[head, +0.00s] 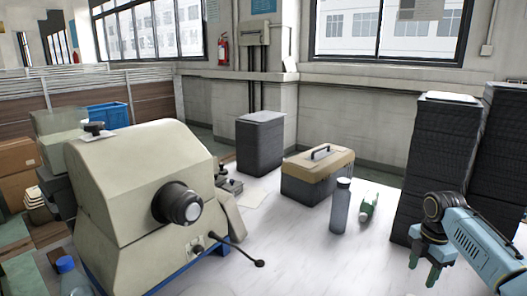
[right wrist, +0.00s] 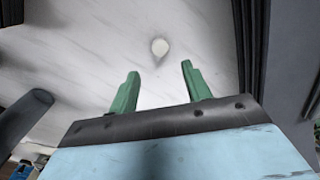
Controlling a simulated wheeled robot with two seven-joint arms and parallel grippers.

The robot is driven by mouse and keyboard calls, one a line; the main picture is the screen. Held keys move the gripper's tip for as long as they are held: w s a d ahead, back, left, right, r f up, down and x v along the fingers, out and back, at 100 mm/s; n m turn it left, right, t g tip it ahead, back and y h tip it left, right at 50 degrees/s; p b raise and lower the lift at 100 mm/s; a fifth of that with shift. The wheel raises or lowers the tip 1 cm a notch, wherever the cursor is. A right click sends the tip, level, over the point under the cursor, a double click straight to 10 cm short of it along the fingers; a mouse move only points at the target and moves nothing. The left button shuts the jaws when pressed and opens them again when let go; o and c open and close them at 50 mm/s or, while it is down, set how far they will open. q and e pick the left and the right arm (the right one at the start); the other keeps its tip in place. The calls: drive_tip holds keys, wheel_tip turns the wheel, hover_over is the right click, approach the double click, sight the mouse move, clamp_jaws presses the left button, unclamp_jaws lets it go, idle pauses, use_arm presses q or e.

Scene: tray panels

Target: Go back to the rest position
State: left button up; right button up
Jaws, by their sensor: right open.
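My right gripper (head: 424,272) is at the lower right of the head view, in front of the tall stacks of black trays. Its two green fingers are apart with nothing between them. In the right wrist view, the open gripper (right wrist: 158,85) is over the white table top (right wrist: 100,50), with a pale round spot beyond the fingertips. My left gripper is not in the head view.
Tall black tray stacks (head: 437,150) stand close behind my right gripper. A grey bottle (head: 341,208), a green-and-white bottle (head: 368,207), a toolbox (head: 316,178) and a shorter black stack (head: 260,145) are on the table. A large beige machine (head: 130,200) fills the left.

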wheel_tip(320, 180, down, 2)
drive_tip(key=shift+f+b, duration=0.15)
drive_tip(key=shift+b, duration=0.3)
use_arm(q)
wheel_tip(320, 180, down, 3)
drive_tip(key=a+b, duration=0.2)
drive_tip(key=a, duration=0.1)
use_arm(e)
wheel_tip(320, 180, down, 8)
drive_tip(key=shift+r, duration=0.1)
wheel_tip(320, 180, up, 4)
drive_tip(key=shift+r+p, duration=0.1)
drive_tip(key=shift+p, duration=0.65)
drive_tip(key=w+a+r+m+p, duration=0.1)
drive_tip(key=a+r+m, duration=0.6)
drive_tip(key=r, duration=0.5)
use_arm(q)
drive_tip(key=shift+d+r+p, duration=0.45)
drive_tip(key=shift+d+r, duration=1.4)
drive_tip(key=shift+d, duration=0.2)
use_arm(e)
drive_tip(key=s+a+r+m, duration=0.3)
drive_tip(key=s+a+m, duration=0.9)
drive_tip(key=a, duration=0.4)
drive_tip(key=shift+s+a, duration=0.15)
drive_tip(key=shift+s, duration=0.2)
